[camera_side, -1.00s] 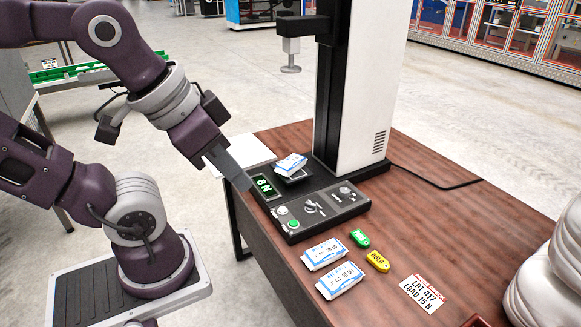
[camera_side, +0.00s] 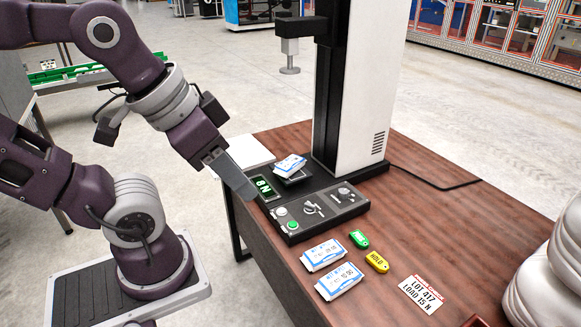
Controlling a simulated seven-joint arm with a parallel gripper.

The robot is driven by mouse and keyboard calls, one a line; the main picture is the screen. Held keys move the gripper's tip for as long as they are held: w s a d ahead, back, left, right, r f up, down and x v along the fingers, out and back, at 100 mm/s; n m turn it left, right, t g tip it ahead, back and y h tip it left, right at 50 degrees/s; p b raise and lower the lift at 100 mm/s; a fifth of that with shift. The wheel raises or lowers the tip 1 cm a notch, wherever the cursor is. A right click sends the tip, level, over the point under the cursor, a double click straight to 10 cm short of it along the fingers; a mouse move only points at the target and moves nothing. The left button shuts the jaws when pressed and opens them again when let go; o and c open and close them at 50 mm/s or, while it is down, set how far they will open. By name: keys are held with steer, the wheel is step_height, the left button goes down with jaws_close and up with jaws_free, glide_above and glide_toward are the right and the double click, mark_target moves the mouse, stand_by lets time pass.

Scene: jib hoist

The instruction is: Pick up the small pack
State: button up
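Several small white and blue packs are in view. One pack (camera_side: 291,164) lies tilted on the dark plate of the tester at the foot of the column. Two more packs lie flat, one behind the other, on the brown table near its front edge: the rear pack (camera_side: 323,255) and the front pack (camera_side: 339,281). My gripper (camera_side: 245,190) points down and right, beside the left end of the control panel, apart from all packs. Its fingers are seen edge-on, so their opening is hidden. No pack shows between them.
The control panel (camera_side: 335,205) has green and white buttons and a lit display. A column (camera_side: 357,90) with an overhanging arm stands behind. A green tag (camera_side: 359,239), yellow HOLD tag (camera_side: 377,262) and load label (camera_side: 421,293) lie right of the packs. White sacks (camera_side: 550,270) stand at right.

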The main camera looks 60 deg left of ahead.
steer(key=o, duration=0.7)
steer(key=w+a+n+t+y, duration=0.15)
steer(key=w+a, duration=0.45)
steer(key=w, duration=0.6)
steer(key=n+t+y, duration=0.2)
steer(key=t+y, duration=0.1)
steer(key=t, duration=0.1)
glide_above(288, 163)
steer(key=s+d, duration=0.3)
steer(key=d, duration=0.1)
steer(key=f, duration=2.2)
steer(key=shift+w+a+f, duration=0.2)
steer(key=shift+w+a, duration=0.05)
steer(key=shift+n+t+y, duration=0.45)
steer(key=shift+t, duration=0.4)
steer(key=s+f, duration=0.1)
steer(key=s+a+f, duration=0.1)
steer(key=f, duration=0.1)
steer(key=s+f, duration=0.1)
steer(key=f, duration=0.1)
steer(key=shift+a, duration=0.4)
steer(key=x, duration=0.7)
steer(key=shift+w+d, duration=0.25)
steer(key=shift+d, duration=0.1)
